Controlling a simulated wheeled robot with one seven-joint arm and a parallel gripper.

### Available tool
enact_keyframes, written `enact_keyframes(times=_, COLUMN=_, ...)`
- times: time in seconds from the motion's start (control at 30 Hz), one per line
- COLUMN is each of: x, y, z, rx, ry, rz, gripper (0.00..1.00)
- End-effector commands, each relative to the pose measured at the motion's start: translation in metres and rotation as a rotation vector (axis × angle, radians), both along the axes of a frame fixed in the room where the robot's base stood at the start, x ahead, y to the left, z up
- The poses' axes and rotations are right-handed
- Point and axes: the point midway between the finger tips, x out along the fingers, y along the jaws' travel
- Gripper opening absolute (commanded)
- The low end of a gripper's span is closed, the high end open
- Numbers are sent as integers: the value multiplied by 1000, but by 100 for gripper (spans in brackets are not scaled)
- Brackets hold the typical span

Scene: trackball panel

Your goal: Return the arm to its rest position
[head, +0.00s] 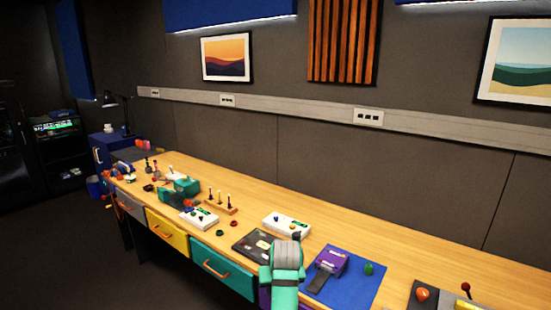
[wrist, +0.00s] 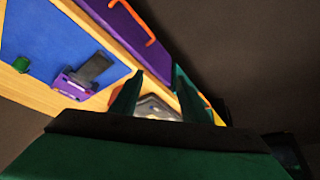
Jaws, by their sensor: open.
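My arm, teal with a grey rounded joint (head: 285,262), reaches up from the bottom of the head view, in front of the table. My gripper's fingers are not clearly seen there. In the wrist view, my gripper (wrist: 157,76) is open, with two dark green fingers apart and nothing held between them. Its fingers point along the table's front edge, near the purple drawer front (wrist: 112,22). A dark grey panel shows partly between and below the fingers, its lower part hidden by the gripper body.
The wooden table (head: 405,262) carries a blue mat (head: 362,287) with a purple device (head: 330,261) and a green knob (head: 368,269), a dark panel (head: 262,246), and white button boxes (head: 287,224). Teal (head: 215,268) and yellow (head: 168,232) drawers line the front. The floor at left looks clear.

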Motion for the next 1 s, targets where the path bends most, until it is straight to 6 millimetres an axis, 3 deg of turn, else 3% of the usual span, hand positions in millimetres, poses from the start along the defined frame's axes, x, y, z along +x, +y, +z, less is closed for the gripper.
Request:
enact_keyframes(times=0.27, x=-19, y=0, z=-63, rx=1, ry=-56, rz=-21, gripper=42)
enact_keyframes(times=0.47, x=-51, y=1, z=-127, rx=1, ry=-128, rz=-41, gripper=42)
enact_keyframes(times=0.7, x=-103, y=2, z=-188, rx=1, ry=-224, rz=-65, gripper=42)
enact_keyframes(times=1.0, x=-184, y=1, z=-236, rx=3, ry=-345, rz=-89, gripper=42)
